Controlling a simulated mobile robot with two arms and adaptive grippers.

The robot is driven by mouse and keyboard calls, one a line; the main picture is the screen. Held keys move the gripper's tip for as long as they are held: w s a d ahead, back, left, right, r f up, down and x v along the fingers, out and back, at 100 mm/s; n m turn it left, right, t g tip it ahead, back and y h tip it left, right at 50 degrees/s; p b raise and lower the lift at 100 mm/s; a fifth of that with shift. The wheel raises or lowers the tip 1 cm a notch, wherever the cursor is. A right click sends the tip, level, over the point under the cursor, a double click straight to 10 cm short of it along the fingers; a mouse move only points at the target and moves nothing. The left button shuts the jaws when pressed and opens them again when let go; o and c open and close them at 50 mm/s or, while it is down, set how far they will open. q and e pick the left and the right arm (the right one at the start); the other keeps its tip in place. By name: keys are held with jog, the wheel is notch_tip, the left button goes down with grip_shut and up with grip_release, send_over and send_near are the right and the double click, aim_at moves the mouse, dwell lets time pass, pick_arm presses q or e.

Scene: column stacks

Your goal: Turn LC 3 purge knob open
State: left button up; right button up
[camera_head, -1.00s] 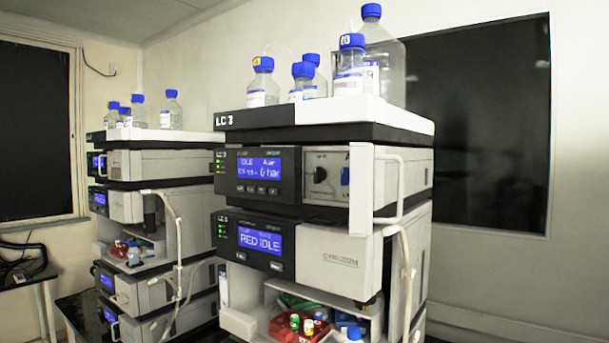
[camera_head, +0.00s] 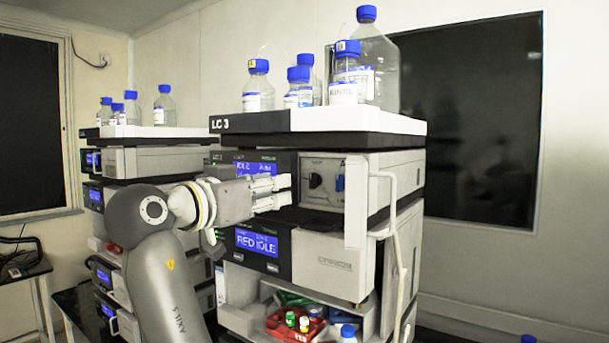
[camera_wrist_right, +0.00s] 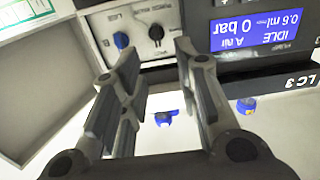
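The LC 3 stack (camera_head: 268,122) stands in the middle of the head view. Its upper module has a panel with a small black round knob (camera_head: 316,180) and a blue knob (camera_head: 340,183) beside it. I cannot read which is the purge knob. My right gripper (camera_head: 290,190) is just left of the panel, in front of the display. In the right wrist view, which is upside down, the gripper (camera_wrist_right: 157,52) is open and empty. The black knob (camera_wrist_right: 156,32) shows between its fingertips, beyond them, and the blue knob (camera_wrist_right: 121,40) is left of it. My left gripper is not in view.
A white door or handle frame (camera_head: 357,205) sticks out right of the knobs. Blue-capped bottles (camera_head: 345,75) stand on top of the stack. A red tray (camera_head: 285,328) with vials is below. A second stack (camera_head: 160,160) stands behind at left.

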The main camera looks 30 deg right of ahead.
aim_at(311, 180)
jog(key=p+x, duration=0.1)
jog(key=x, duration=0.2)
jog(key=p+x, duration=0.2)
jog(key=x, duration=0.1)
jog(key=p+x, duration=0.2)
jog(key=x, duration=0.1)
jog(key=shift+s+d+r, duration=0.15)
jog(key=shift+d+r, duration=0.2)
jog(key=shift+d, duration=0.05)
jog(key=shift+w+d+f+p, duration=0.15)
jog(key=shift+w+d+p, duration=0.25)
jog(key=shift+d, duration=0.15)
jog(key=shift+c, duration=0.2)
jog(key=shift+s, duration=0.1)
grip_shut()
